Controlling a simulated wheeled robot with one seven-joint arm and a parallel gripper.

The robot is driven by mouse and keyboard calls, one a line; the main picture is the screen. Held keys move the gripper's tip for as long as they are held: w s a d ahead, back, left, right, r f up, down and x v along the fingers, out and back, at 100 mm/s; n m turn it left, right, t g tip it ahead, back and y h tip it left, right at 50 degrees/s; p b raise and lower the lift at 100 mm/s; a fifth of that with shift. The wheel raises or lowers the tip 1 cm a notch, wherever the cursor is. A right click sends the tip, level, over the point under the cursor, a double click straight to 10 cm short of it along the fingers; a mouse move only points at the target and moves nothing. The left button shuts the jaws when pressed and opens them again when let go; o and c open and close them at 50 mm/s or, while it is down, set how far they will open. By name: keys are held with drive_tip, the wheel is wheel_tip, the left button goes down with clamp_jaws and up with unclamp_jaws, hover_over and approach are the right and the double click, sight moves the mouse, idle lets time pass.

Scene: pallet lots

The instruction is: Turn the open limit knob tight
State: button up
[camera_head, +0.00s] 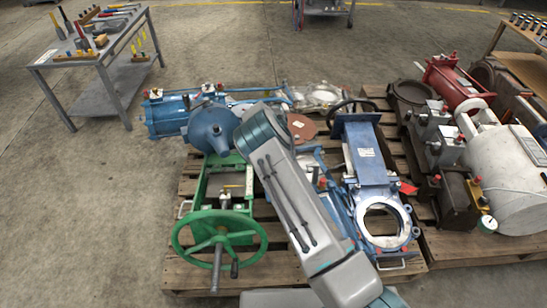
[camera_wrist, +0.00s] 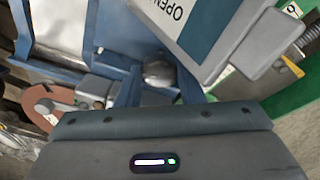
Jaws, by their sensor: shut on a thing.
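A white and teal plate marked "OPEN" (camera_wrist: 190,28) shows at the top of the wrist view. Just below and left of it is a small grey rounded knob (camera_wrist: 158,72), the open limit knob, among blue metal parts. My gripper (camera_wrist: 160,92) is shut on this knob; its dark body fills the bottom of the wrist view and hides most of the fingers. In the head view my arm covers my gripper and the knob. I cannot tell how far the knob is turned.
A green valve frame with a handwheel (camera_head: 220,240) stands left of my arm on a wooden pallet (camera_head: 190,277). A blue gate valve (camera_head: 370,165) lies to the right. Another loaded pallet (camera_head: 470,242) is further right. A tool table (camera_head: 100,55) stands back left; floor between is clear.

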drive_tip(key=m, duration=0.8)
drive_tip(key=shift+m+h+b, duration=0.3)
drive_tip(key=shift+h+b, duration=0.05)
drive_tip(key=shift+h, duration=0.05)
drive_tip(key=m, duration=0.4)
drive_tip(key=shift+w+b, duration=0.1)
drive_tip(key=shift+b, duration=0.2)
drive_tip(key=shift+m+g, duration=0.3)
drive_tip(key=shift+m, duration=1.4)
drive_tip(key=o, duration=1)
drive_tip(key=shift+c, duration=0.2)
drive_tip(key=shift+a+r, duration=0.1)
